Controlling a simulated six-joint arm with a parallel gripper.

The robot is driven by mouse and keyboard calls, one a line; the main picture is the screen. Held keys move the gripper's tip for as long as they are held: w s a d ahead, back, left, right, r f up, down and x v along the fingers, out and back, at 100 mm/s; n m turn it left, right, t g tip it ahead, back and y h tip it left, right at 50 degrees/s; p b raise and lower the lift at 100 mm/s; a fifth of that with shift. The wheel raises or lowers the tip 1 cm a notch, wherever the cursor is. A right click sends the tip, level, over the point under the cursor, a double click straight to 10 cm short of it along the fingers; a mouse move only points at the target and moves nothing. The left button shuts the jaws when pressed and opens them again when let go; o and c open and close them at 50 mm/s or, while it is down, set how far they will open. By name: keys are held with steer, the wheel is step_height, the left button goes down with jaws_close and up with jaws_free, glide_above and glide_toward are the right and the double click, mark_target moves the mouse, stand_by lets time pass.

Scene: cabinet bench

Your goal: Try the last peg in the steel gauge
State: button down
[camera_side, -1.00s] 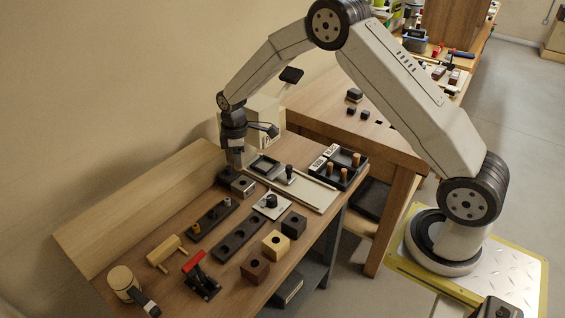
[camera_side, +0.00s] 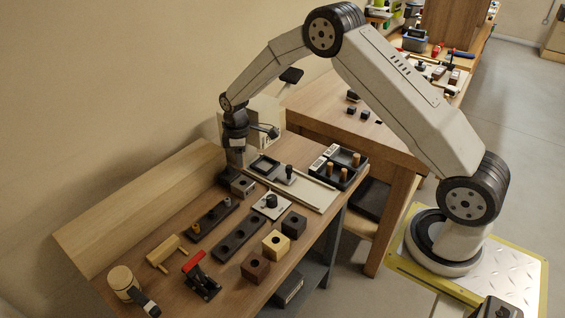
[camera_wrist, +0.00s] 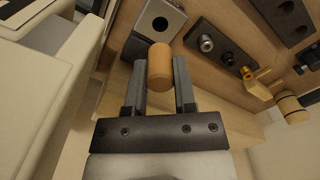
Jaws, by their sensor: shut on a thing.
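My gripper (camera_wrist: 159,88) is shut on a tan wooden peg (camera_wrist: 160,68), held between its two dark fingers in the wrist view. The steel gauge (camera_wrist: 172,14) is a grey block with one round dark hole, just beyond the peg in that view. The hole is uncovered and the peg is outside it. In the side view my gripper (camera_side: 235,170) is low at the back of the bench, close beside the steel gauge (camera_side: 243,187). The held peg is not clear there, and I cannot tell the gap between peg and gauge.
A dark peg rack (camera_side: 212,220) with pegs stands in front of the gauge. A black tray (camera_side: 326,172) holds several wooden pegs at the right. Black, pale and brown holed blocks line the front edge. A red-handled clamp (camera_side: 194,262) and a mallet (camera_side: 125,280) are at the near left.

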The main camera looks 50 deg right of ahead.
steer(key=shift+f, duration=2.45)
steer(key=shift+f, duration=0.6)
stand_by(0.7)
steer(key=shift+r, duration=0.15)
steer(key=shift+r, duration=2.4)
steer(key=shift+r, duration=0.2)
